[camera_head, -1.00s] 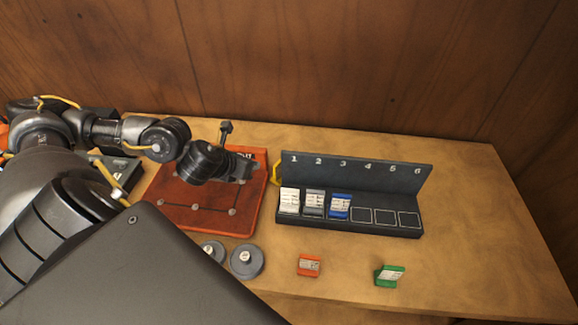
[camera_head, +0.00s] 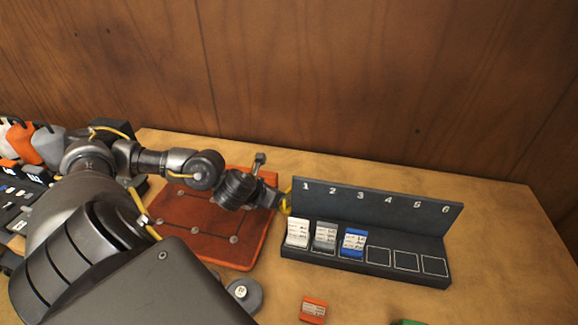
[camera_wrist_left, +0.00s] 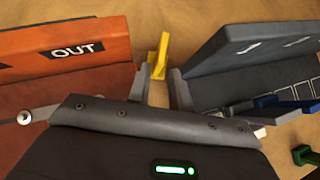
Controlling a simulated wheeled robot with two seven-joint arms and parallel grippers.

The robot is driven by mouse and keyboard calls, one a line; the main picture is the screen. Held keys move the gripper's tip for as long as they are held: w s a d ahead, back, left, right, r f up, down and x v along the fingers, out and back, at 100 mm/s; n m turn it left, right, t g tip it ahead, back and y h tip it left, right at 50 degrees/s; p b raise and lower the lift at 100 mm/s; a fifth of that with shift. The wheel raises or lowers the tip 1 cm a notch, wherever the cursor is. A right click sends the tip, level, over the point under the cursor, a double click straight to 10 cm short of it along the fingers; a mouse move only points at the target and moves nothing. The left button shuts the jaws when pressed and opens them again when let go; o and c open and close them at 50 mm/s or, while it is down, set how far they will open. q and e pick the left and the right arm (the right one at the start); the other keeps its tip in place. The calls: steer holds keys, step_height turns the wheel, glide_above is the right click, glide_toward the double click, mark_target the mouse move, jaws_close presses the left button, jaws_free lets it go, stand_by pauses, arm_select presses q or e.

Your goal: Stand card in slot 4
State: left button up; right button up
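The dark card rack (camera_head: 375,207) has slots numbered 1 to 6. A white card (camera_head: 298,232) stands in slot 1, a grey card (camera_head: 325,237) in slot 2 and a blue card (camera_head: 353,243) in slot 3. Slot 4 (camera_head: 378,257) is empty, as are 5 and 6. A yellow piece (camera_head: 286,204) is at the rack's left end, partly hidden by my left gripper (camera_head: 275,197). In the left wrist view the fingers (camera_wrist_left: 161,82) are apart, with the yellow piece (camera_wrist_left: 159,55) between and just past their tips. Contact is unclear. My right gripper is not in view.
An orange-red board (camera_head: 190,240) marked OUT lies under my left arm. An orange card (camera_head: 313,309) and a green card (camera_head: 408,322), cut by the frame, are in front of the rack. A grey round weight (camera_head: 245,294) is nearby. The table right of the rack is clear.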

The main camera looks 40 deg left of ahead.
mark_target(286, 192)
arm_select(q)
steer(key=shift+p+x, duration=0.45)
steer(key=shift+x, duration=2.85)
steer(key=shift+s+d, duration=0.1)
jaws_close()
